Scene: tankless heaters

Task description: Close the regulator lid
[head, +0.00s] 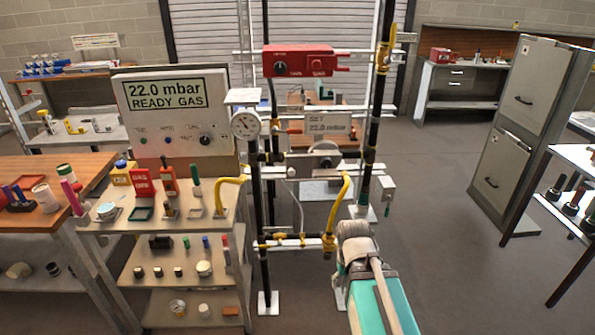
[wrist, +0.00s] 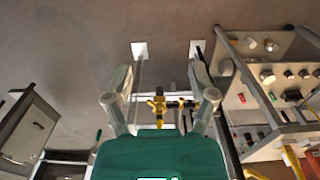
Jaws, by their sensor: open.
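A grey rounded housing (head: 322,158) sits on the pipe stand in the middle of the head view, below a grey plate (head: 328,125) reading "SET 22.0 mbar". I take the housing to be the regulator, but cannot tell which part is its lid or how it stands. My gripper (wrist: 160,72) shows in the wrist view with its two fingers spread apart and nothing held. A yellow brass valve fitting (wrist: 158,108) shows between the fingers, beyond them. In the head view my arm reaches up from the lower right, below the housing and apart from it; the fingers are hidden.
Black and yellow pipes (head: 330,242) surround the housing. A round gauge (head: 245,124) and a display panel (head: 175,110) stand left. A red unit (head: 297,61) is above. A cluttered shelf cart (head: 180,235) is at left; open floor lies right, before a grey cabinet (head: 512,130).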

